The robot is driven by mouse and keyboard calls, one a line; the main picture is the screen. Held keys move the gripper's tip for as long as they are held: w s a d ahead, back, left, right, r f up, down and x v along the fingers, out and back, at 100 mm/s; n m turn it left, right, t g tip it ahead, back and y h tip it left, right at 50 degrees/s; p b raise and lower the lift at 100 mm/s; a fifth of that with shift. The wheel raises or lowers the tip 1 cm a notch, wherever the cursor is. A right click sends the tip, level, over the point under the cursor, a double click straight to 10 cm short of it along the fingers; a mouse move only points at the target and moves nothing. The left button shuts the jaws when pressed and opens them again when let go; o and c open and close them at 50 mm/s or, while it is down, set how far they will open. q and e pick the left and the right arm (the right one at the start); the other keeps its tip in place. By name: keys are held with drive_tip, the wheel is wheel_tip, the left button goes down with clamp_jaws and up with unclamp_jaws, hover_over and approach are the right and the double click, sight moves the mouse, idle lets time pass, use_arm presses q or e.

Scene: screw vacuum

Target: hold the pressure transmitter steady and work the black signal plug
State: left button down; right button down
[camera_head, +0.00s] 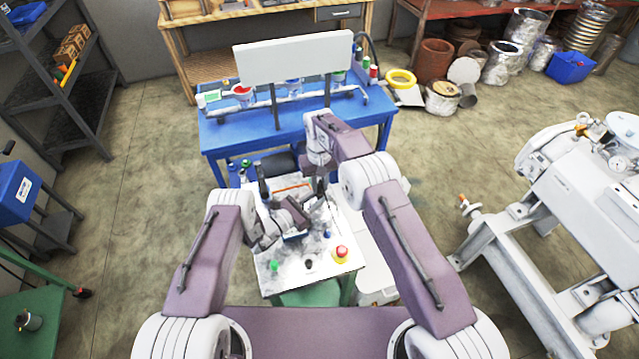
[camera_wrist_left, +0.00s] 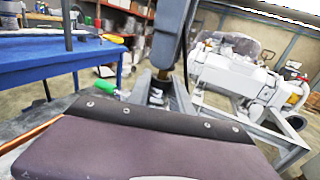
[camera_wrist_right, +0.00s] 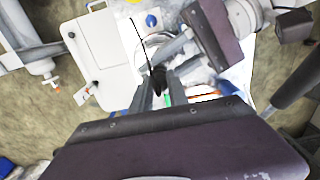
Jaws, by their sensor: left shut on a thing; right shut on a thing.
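My right gripper (camera_wrist_right: 162,92) is shut on the black signal plug (camera_wrist_right: 159,78), with a thin black cable (camera_wrist_right: 139,42) running from it. My left gripper (camera_wrist_left: 160,92) is shut on a part with a brass-coloured section (camera_wrist_left: 163,73), seemingly the pressure transmitter; its outline is mostly hidden. In the head view both grippers meet over the small white table (camera_head: 279,286), and my arms hide most of the held parts. In the right wrist view, the left gripper comes in from the upper right, close to the plug. I cannot tell whether the plug is seated.
A blue workbench (camera_head: 225,140) with a white panel (camera_head: 293,58) stands behind. White machinery (camera_head: 580,190) stands at right.

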sight(320, 185)
drive_tip(key=shift+f, duration=0.5)
drive_tip(key=c, duration=1.2)
unclamp_jaws()
wheel_tip(320, 185, up, 12)
use_arm(q)
drive_tip(key=c, duration=1.1)
unclamp_jaws()
